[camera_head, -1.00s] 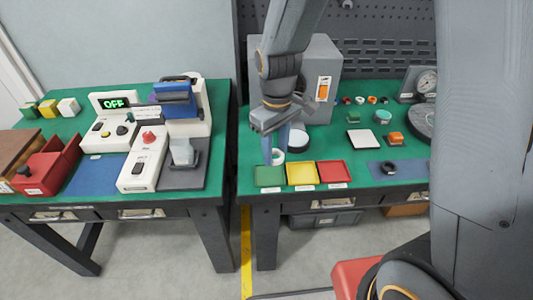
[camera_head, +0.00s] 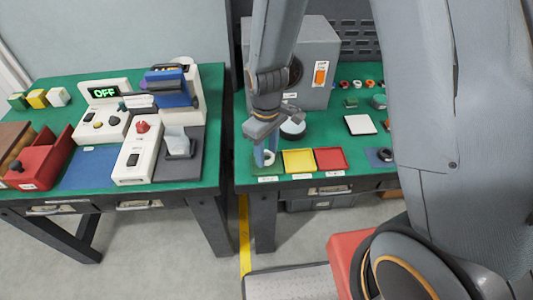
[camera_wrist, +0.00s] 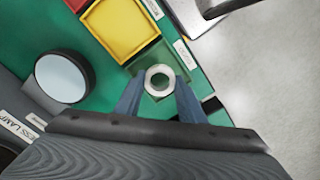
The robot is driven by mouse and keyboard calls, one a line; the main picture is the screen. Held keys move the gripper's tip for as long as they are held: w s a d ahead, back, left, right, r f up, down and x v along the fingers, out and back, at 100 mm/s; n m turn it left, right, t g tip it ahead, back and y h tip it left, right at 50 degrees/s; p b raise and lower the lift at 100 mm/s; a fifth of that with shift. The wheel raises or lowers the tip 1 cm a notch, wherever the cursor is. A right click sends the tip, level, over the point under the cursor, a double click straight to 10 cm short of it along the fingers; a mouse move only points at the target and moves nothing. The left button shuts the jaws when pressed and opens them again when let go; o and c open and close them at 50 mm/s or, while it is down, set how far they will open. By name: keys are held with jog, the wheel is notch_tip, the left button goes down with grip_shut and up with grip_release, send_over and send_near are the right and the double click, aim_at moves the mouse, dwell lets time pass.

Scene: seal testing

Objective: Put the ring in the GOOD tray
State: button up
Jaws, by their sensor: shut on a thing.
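A pale, whitish ring (camera_wrist: 159,83) sits between the two blue fingertips of my gripper (camera_wrist: 158,98) in the wrist view. My gripper (camera_head: 265,157) is shut on the ring, which also shows small between the fingers in the head view. The green tray (camera_wrist: 165,56) lies beneath the ring, partly hidden by it and the fingers. The ring appears over this tray; I cannot tell whether it touches the floor of the tray. The tray's label is too small to read, so GOOD cannot be confirmed.
The yellow tray (camera_head: 298,161) and the red tray (camera_head: 331,159) stand in a row right of the green one. A round, dark-sided piece with a pale top (camera_wrist: 64,77) stands behind. The table's front edge is close to the trays.

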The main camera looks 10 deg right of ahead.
jog(key=shift+f, duration=0.6)
jog(key=shift+f, duration=0.1)
jog(key=o, duration=0.9)
jog(key=shift+c, duration=0.2)
notch_tip(320, 180, up, 12)
jog(key=b, duration=0.2)
jog(key=s+d+m, duration=0.3)
jog(key=d+m, duration=0.1)
jog(key=d, duration=0.2)
jog(key=s+d+r+m+t, duration=0.1)
jog(key=s+d+m, duration=0.3)
jog(key=d, duration=0.2)
jog(key=shift+s+d+m, duration=0.3)
jog(key=shift+d, duration=0.1)
jog(key=shift+r, duration=0.1)
